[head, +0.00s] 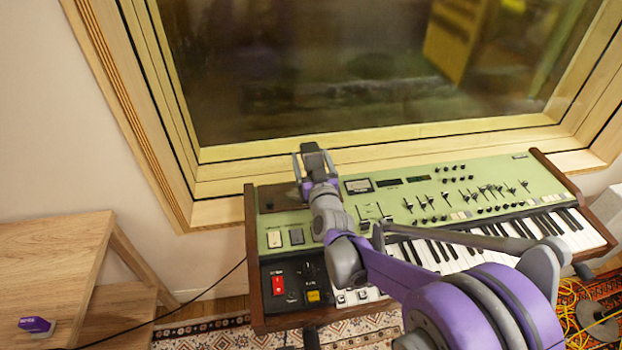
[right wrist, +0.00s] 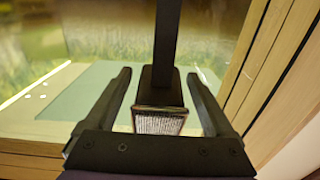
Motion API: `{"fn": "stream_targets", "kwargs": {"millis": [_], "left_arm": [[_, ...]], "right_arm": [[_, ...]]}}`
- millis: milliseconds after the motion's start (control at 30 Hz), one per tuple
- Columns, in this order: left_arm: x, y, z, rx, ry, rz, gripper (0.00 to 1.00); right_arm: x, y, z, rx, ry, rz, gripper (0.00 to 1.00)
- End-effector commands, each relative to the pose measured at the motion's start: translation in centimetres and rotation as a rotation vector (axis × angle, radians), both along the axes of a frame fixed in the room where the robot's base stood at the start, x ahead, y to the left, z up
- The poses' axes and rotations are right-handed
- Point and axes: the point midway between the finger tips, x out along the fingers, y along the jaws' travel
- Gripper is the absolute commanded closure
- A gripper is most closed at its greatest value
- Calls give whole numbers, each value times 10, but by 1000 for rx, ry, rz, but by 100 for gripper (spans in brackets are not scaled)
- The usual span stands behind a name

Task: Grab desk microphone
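The desk microphone, a dark slim body with a silvery mesh end (right wrist: 158,122), stands between the fingers of my right gripper (right wrist: 160,85) in the right wrist view. Gaps show on both sides of it, so the fingers look open around it rather than closed on it. In the head view my right gripper (head: 315,168) is over the back left of the green keyboard, with the microphone's dark top (head: 312,154) between its fingers. The arm hides much of the microphone's lower part. My left gripper is not in view.
The green keyboard (head: 440,203) stands below a wood-framed window (head: 350,60). A wooden stool or table (head: 60,260) with a small purple object (head: 36,325) is at left. Yellow cables (head: 590,310) lie on the patterned rug at right.

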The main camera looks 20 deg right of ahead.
Motion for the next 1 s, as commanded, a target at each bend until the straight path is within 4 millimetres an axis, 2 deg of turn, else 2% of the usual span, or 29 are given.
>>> {"fn": "stream_targets", "kwargs": {"millis": [33,67,467,867,1000], "left_arm": [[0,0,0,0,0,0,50],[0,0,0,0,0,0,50],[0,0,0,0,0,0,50],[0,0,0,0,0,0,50],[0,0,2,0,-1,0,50]], "right_arm": [[0,0,0,0,0,0,23],[0,0,0,0,0,0,28],[0,0,0,0,0,0,100],[0,0,1,0,-2,-1,100],[0,0,8,0,-2,-1,100]]}}
